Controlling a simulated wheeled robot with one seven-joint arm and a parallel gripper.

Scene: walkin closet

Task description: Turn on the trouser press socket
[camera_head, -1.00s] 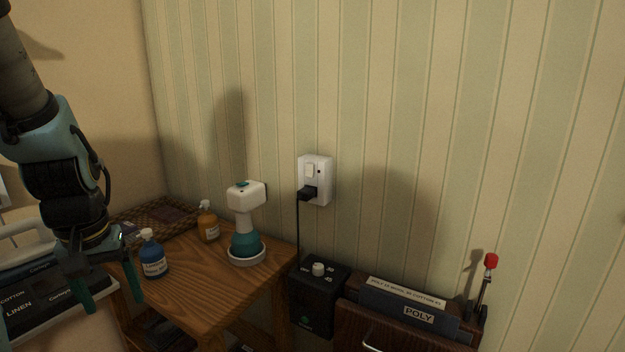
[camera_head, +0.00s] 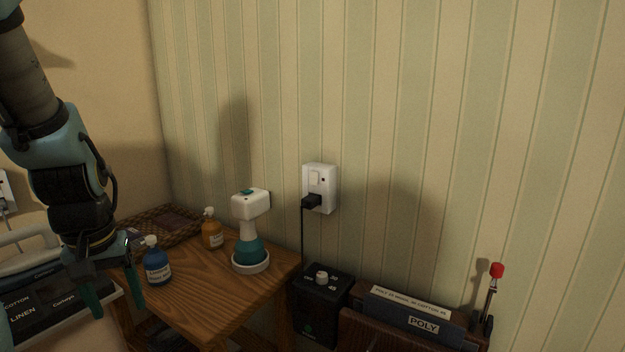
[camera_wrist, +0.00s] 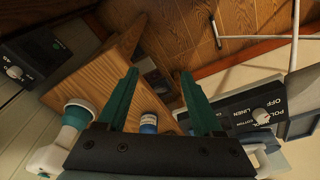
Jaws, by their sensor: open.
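The wall socket (camera_head: 334,190) is a white plate on the striped wall, right of the small table. It has a pale rocker switch (camera_head: 315,178), a small dark spot beside it and a black plug (camera_head: 311,201) with a cord hanging down. I cannot tell the rocker's position. The trouser press (camera_head: 385,337) seems to be the dark wooden unit below right, with a POLY label. My gripper (camera_head: 112,292) is at the lower left, well away from the socket, open and empty. In the wrist view my gripper (camera_wrist: 160,75) points down past the table; the socket is not visible there.
The wooden table (camera_head: 205,290) holds a white-and-teal steamer (camera_head: 248,240), a blue bottle (camera_head: 157,264), an amber bottle (camera_head: 212,232) and a wicker tray (camera_head: 150,238). A black dial box (camera_head: 320,310) stands below the socket. A red-tipped lever (camera_head: 495,272) rises at right.

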